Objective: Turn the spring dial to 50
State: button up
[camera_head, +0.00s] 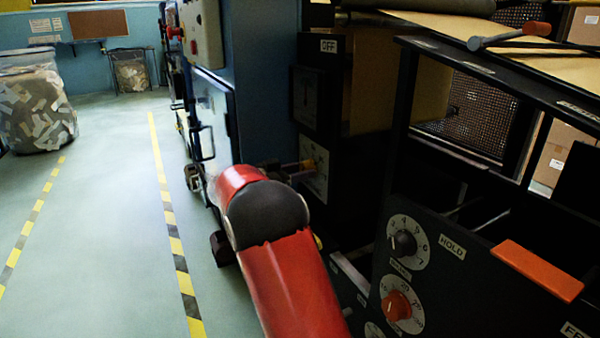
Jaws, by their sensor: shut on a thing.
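My red arm reaches from the bottom middle toward the dark machine. My gripper (301,168), small and partly hidden behind the arm, is at a white plate (318,178) on the machine's side and is shut on a knob there. The knob is mostly covered, and the plate's markings are too small and slanted to read. Nearer, a red knob (396,306) sits on a white numbered dial, and a black knob (404,243) sits on another numbered dial above it. My gripper is apart from both. I cannot tell which dial is the spring dial.
An orange-red bar (537,270) and a HOLD label (452,247) are on the near panel. A hammer-like tool (510,35) lies on the top frame. A blue cabinet (265,90) stands behind the arm. The floor (95,200) at left is clear, with striped tape lines.

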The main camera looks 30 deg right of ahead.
jog(key=shift+d+n+b, duration=0.1)
jog(key=shift+n+b, duration=0.65)
jog(key=shift+n, duration=3.45)
jog(key=shift+r, duration=0.1)
jog(key=o, duration=1)
jog(key=shift+d, duration=0.1)
jog(key=shift+c, duration=0.2)
jog(key=a, duration=0.8)
